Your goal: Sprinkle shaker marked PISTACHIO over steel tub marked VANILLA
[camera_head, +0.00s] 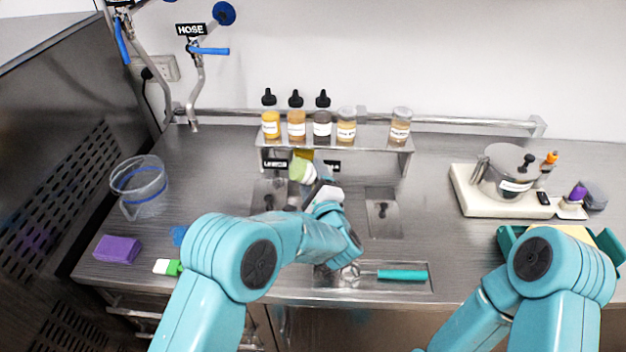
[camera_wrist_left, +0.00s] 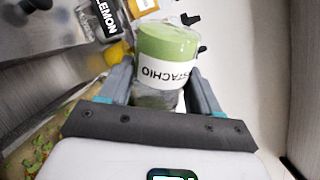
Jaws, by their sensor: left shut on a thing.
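My left gripper (camera_head: 308,180) is shut on the pistachio shaker (camera_head: 301,168), a clear jar with green contents, held above the counter wells in front of the rack. In the left wrist view the shaker (camera_wrist_left: 165,55) sits between the fingers of my left gripper (camera_wrist_left: 158,90). Its PISTACHIO label reads upside down there, and the shaker looks tilted. A pale surface scattered with green bits (camera_wrist_left: 38,148) shows at the lower left of that view. I cannot read a VANILLA mark; my left arm hides much of the middle well. My right gripper is out of view.
A steel rack (camera_head: 405,147) holds several bottles and jars behind the wells. A lidded well (camera_head: 382,208) lies to the right, near a teal-handled scoop (camera_head: 402,275). A clear pitcher (camera_head: 143,190) and purple block (camera_head: 117,249) stand left.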

